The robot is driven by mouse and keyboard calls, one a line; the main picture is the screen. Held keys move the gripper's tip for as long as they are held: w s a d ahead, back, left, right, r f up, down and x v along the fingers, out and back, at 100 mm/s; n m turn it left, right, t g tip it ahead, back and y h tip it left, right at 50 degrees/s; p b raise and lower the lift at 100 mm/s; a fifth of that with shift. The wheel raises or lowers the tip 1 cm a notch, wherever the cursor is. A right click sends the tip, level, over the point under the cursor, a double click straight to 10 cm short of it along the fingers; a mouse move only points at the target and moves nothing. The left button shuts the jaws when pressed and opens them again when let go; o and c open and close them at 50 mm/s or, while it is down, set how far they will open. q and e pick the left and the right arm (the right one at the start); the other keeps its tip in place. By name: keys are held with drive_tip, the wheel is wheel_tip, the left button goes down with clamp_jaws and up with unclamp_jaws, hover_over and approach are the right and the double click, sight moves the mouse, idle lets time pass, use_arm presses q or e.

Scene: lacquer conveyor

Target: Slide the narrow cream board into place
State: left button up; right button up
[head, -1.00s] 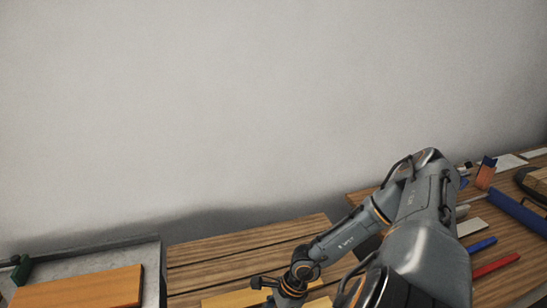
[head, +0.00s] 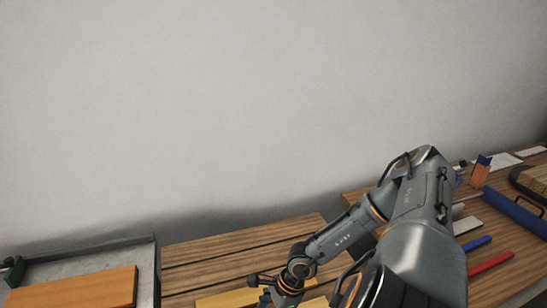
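A pale yellow-cream board (head: 228,300) lies on the slatted wooden table at the bottom edge, partly cut off and partly behind my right wrist. A similar pale piece (head: 316,303) shows just right of the wrist; I cannot tell whether it is the same board. My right arm reaches in from the lower right. Its gripper (head: 284,299) is at the bottom edge over the pale wood, with the fingertips out of sight, so its opening and any contact are hidden. My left gripper is not in view.
An orange-brown board (head: 78,288) lies in a grey metal tray (head: 147,262) at left. The slatted table (head: 235,248) has bare slats behind the pale wood. At right are a blue bar (head: 478,243), a red bar (head: 490,262) and a long blue tool (head: 515,207).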

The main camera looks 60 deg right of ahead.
drive_tip(key=v, duration=1.1)
drive_tip(key=shift+d+r, duration=0.15)
drive_tip(key=shift+r, duration=0.1)
drive_tip(key=shift+s, duration=0.2)
